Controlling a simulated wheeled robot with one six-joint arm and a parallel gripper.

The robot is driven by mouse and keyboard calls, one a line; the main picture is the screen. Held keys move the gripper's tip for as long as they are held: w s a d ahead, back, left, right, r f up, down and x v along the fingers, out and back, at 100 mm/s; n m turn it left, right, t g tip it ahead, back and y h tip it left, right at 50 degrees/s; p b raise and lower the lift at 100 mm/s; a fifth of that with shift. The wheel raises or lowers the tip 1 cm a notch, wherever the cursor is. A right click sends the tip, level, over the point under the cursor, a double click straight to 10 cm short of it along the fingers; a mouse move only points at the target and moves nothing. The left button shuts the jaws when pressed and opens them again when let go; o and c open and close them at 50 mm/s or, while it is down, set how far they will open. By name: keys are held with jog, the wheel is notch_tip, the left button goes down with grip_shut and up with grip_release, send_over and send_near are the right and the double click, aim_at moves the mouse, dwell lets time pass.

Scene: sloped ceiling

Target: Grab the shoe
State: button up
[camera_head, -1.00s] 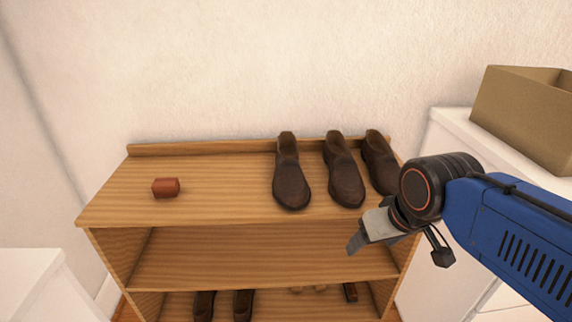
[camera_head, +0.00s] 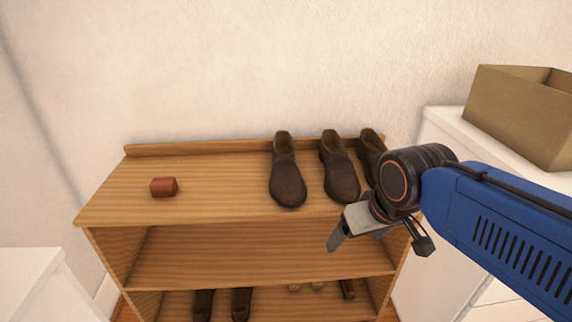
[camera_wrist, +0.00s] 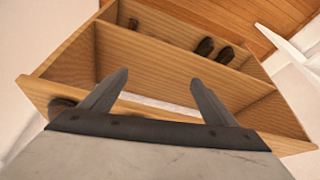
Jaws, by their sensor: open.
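Three dark brown shoes stand on the top of a wooden shelf unit (camera_head: 215,187): a left one (camera_head: 287,180), a middle one (camera_head: 341,178) and a right one (camera_head: 370,150), which my arm partly hides. A pair of dark shoes (camera_head: 204,304) sits on the bottom shelf; it also shows in the wrist view (camera_wrist: 205,47). My gripper (camera_head: 338,240) is in front of the shelf's right part, near the top board's front edge and below the middle shoe in the picture. In the wrist view its two fingers (camera_wrist: 160,90) are apart with nothing between them.
A small red-brown cylinder (camera_head: 163,187) lies on the top board at left. A cardboard box (camera_head: 520,112) stands on a white cabinet (camera_head: 450,130) at right. Another white surface (camera_head: 28,280) is at lower left. The middle shelf (camera_head: 255,257) looks empty.

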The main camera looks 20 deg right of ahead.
jog(key=w+a+r+m+g, duration=0.1)
jog(key=w+a+r+g, duration=0.15)
jog(key=w+r, duration=1.25)
notch_tip(320, 180, up, 8)
jog(key=m+g, duration=0.1)
jog(key=g, duration=0.1)
send_over(286, 165)
jog(key=w+d, duration=0.1)
jog(key=w, duration=0.3)
jog(key=f, duration=1.6)
jog(key=shift+s+d+f, duration=0.1)
jog(key=shift+s, duration=0.1)
jog(key=shift+c, duration=0.7)
jog(key=c, duration=1.3)
